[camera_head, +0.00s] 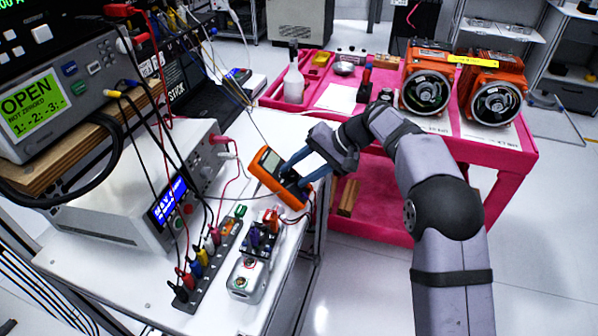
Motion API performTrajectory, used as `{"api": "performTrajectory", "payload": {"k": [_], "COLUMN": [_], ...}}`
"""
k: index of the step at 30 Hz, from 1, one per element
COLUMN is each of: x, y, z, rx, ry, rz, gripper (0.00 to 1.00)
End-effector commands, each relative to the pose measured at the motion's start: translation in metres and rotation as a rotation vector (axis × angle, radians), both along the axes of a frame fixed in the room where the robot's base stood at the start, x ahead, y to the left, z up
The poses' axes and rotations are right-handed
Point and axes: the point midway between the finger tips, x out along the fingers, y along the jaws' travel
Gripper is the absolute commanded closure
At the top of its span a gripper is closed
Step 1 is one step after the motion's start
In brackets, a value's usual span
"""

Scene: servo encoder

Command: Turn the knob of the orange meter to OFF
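The orange meter (267,162) lies tilted near the right edge of the white bench, with its grey display at the upper left end. My gripper (294,175) reaches in from the right, with its two blue fingers over the meter's dark lower face. The fingertips stand apart, with dark meter face between them. The knob and its OFF mark are too small and too covered by the fingers to make out. I cannot tell whether the fingertips touch the knob.
A terminal strip (208,262) with coloured plugs and a small grey box (246,279) stand left of the meter. A white bench instrument (120,205) stands farther left. Thin cables run close to the meter. A pink cart (479,149) with two orange-framed devices stands behind my arm.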

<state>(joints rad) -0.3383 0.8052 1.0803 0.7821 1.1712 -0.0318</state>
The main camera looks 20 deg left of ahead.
Motion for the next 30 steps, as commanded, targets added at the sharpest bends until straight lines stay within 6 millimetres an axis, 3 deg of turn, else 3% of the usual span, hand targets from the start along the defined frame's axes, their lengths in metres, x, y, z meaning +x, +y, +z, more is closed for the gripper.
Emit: {"api": "performTrajectory", "payload": {"k": [13, 30], "x": [0.001, 0.004], "y": [-0.005, -0.047], "z": [0.005, 0.052], "rx": [0.000, 0.000], "ry": [0.000, 0.000], "rz": [-0.001, -0.001], "gripper": [0.57, 0.57]}}
